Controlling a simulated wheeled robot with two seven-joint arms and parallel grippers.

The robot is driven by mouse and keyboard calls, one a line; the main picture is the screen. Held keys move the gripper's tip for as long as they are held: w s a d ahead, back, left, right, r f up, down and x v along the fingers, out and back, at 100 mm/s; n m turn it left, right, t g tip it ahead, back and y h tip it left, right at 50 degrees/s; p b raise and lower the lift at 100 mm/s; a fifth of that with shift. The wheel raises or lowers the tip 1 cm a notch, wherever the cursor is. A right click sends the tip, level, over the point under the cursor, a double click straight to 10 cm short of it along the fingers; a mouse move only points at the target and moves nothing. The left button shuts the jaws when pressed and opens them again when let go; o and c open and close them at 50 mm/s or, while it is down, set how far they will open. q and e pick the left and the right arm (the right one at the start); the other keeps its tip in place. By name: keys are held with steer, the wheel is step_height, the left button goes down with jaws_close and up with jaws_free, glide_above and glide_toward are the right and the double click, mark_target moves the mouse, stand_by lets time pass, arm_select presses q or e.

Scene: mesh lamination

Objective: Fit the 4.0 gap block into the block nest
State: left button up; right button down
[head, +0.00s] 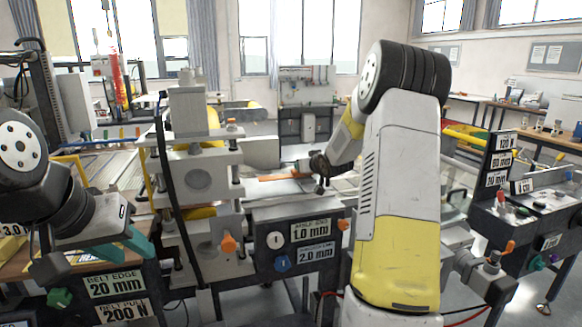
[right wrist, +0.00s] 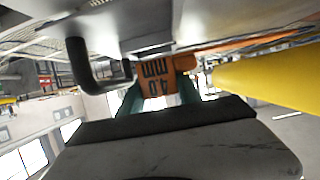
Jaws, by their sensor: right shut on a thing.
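The orange 4.0 gap block (right wrist: 155,77) is in the right wrist view, its label upside down, between the teal fingers of my right gripper (right wrist: 158,92). The gripper is shut on it, close to a grey metal surface. In the head view my right gripper (head: 320,168) is beside the roller machine, and its fingertips are hard to make out. I cannot clearly tell the block nest apart in either view. My left gripper (head: 108,248) is at the lower left with its teal fingers apart, empty, above the belt-label panel.
The roller machine (head: 197,180) stands in the middle, beside a panel with 1.0 mm and 2.0 mm labels (head: 300,243). In the right wrist view a bent black bar (right wrist: 82,68) and a yellow roller (right wrist: 265,80) are close to the block. A labelled bench (head: 535,215) stands at right.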

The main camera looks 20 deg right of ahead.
steer(key=shift+f, duration=1.25)
stand_by(0.3)
steer(key=c, duration=0.8)
jaws_free()
steer(key=shift+c, duration=0.2)
steer(key=shift+o, duration=0.5)
steer(key=shift+f, duration=0.1)
steer(key=shift+f, duration=0.1)
steer(key=shift+s, duration=0.1)
steer(key=v, duration=0.7)
steer(key=shift+r, duration=0.35)
steer(key=shift+s+r, duration=0.1)
steer(key=shift+s, duration=0.15)
